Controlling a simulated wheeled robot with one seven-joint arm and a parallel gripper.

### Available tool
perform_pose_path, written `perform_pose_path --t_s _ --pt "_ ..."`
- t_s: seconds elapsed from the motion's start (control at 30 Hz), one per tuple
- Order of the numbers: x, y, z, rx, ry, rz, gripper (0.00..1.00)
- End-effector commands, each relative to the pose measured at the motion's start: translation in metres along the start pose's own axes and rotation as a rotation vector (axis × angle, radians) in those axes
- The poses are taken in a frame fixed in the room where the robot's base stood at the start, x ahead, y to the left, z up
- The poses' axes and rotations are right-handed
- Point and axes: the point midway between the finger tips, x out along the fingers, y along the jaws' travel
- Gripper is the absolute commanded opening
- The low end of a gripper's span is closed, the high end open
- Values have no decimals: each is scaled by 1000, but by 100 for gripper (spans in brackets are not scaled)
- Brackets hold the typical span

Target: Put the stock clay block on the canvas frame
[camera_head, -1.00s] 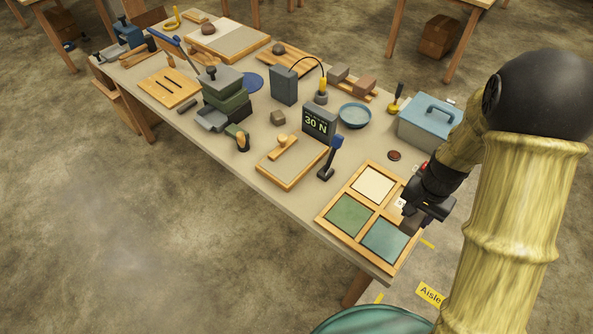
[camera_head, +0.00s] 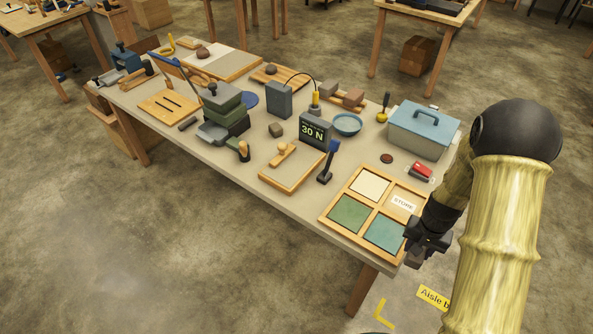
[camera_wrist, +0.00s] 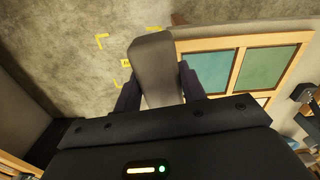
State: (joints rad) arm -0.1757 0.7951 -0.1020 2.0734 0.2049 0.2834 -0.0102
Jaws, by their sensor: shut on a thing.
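My gripper (camera_head: 426,246) is by the right front corner of the workbench, beside the four-part wooden tray. In the wrist view, my gripper (camera_wrist: 160,88) is shut on a grey block (camera_wrist: 153,60), which I take for the stock clay block. Its far end sticks out past the fingers, with floor behind it. In the head view the block is hard to make out against my dark gripper. A wood-framed pale panel (camera_head: 278,178), seemingly the canvas frame, lies flat mid-bench near the front edge. A wooden tool (camera_head: 284,153) lies on it.
The wooden tray (camera_head: 352,206) has cream, green and teal panels and a STORE compartment (camera_head: 403,203). A dark upright tool with a blue top (camera_head: 327,165) and the 30 N display (camera_head: 314,132) stand beside the framed panel. A blue toolbox (camera_head: 423,131) stands behind.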

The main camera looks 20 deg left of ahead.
Motion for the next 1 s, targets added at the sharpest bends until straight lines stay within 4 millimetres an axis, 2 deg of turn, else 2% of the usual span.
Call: perform_pose_path --t_s 0.03,0.37,0.63,0.8,1.0 --pt "12 4 -2 -6 -1 -1 7" --pt "79 23 -10 -53 -2 -8 7" --pt "141 32 -12 -78 -1 -14 7" --pt "155 35 -13 -83 2 -16 7" --pt "154 35 -13 -84 1 -16 7"
